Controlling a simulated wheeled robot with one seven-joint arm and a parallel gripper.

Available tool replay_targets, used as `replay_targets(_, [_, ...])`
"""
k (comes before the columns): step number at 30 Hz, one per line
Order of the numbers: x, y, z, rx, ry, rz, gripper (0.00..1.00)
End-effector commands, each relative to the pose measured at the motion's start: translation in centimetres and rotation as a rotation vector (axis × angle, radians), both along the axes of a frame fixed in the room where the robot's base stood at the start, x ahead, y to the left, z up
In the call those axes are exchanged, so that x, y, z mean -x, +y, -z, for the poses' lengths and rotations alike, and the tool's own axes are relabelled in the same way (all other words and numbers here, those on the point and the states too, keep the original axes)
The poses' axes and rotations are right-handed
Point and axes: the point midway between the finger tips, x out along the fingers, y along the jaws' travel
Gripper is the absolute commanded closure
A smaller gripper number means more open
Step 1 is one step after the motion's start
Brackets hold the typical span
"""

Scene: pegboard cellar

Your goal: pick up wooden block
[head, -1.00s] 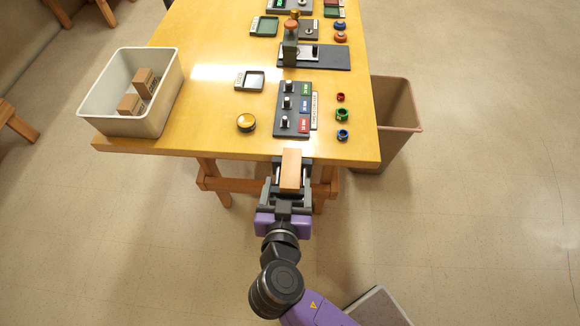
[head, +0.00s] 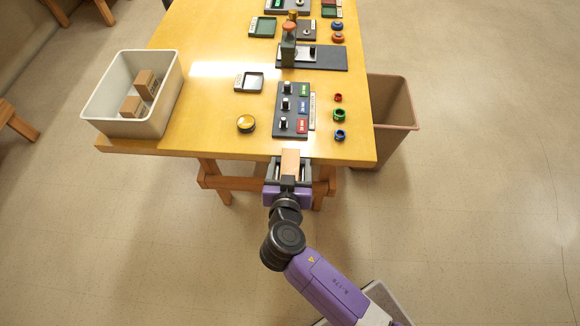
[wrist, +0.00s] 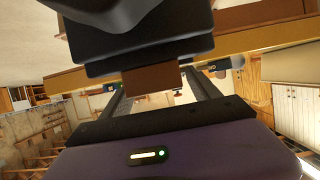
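The wooden block (head: 290,162), a plain orange-brown bar, is in my gripper (head: 289,170) at the middle of the table's near edge. My gripper is shut on the block, with a dark finger across its near end. In the wrist view the block (wrist: 150,77) shows as a brown face between the dark finger parts; the rest of it is hidden. Whether the block touches the table edge cannot be told.
The yellow table (head: 200,120) holds a dark switch panel (head: 292,122), a yellow button (head: 246,124), a small tray (head: 249,82) and coloured rings. A white bin (head: 155,115) with brown boxes stands left. A brown bin (head: 395,125) stands on the floor right.

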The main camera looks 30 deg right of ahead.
Motion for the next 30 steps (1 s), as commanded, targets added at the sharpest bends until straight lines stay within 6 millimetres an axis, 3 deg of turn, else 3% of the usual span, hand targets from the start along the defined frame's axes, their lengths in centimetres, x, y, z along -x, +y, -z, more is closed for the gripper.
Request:
replay_targets(1, [0.0, 0.0, 0.0, 0.0, 0.0, 0.0, 0.37])
replay_targets(10, [0.0, 0.1, 0.0, 0.0, 0.0, -0.001, 0.95])
replay_targets(23, [0.0, 0.1, -1.1, 0.0, -0.002, -0.001, 0.95])
replay_targets(26, [0.0, 0.1, -2.5, -0.001, -0.004, 0.0, 0.95])
replay_targets(30, [-0.1, 0.1, -5.8, -0.002, -0.007, -0.001, 0.95])
